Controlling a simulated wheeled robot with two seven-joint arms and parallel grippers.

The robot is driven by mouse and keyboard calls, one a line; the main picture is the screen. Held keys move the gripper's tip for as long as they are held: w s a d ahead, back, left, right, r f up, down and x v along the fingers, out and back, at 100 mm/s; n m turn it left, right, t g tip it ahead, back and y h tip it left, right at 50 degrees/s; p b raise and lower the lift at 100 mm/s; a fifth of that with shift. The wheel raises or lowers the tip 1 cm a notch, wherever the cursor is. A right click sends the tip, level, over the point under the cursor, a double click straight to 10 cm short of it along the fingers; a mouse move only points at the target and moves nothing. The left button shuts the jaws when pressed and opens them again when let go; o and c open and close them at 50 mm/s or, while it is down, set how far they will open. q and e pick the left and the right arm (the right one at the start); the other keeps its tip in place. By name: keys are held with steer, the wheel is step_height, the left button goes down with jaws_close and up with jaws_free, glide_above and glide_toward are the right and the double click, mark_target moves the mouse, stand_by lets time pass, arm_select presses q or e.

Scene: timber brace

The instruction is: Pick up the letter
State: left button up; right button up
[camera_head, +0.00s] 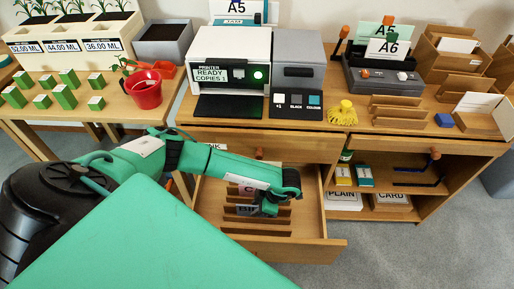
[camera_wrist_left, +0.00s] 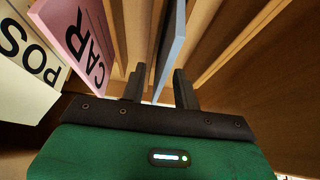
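My left gripper (camera_head: 268,207) reaches down into the open drawer (camera_head: 318,225), which has several upright wooden dividers. In the left wrist view the two dark fingers of the gripper (camera_wrist_left: 160,90) stand apart. A thin blue-grey sheet (camera_wrist_left: 171,48), perhaps the letter, stands on edge between them, with gaps visible on both sides. A pink card (camera_wrist_left: 82,38) with partly visible lettering "CAR" and a cream card (camera_wrist_left: 28,70) reading "POS" stand to the left. The gripper hides part of the drawer's contents in the head view. My right gripper is not in view.
The printer (camera_head: 232,70) stands on the desk above the drawer. A red pot (camera_head: 146,90) is on the left table. Wooden dividers (camera_wrist_left: 215,45) and the drawer wall (camera_wrist_left: 285,60) lie close on the gripper's right in the wrist view. An open shelf (camera_head: 400,190) is right of the drawer.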

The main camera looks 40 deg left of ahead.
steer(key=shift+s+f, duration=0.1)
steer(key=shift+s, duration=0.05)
arm_select(q)
steer(key=shift+f, duration=0.2)
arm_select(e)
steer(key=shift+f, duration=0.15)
arm_select(q)
jaws_close()
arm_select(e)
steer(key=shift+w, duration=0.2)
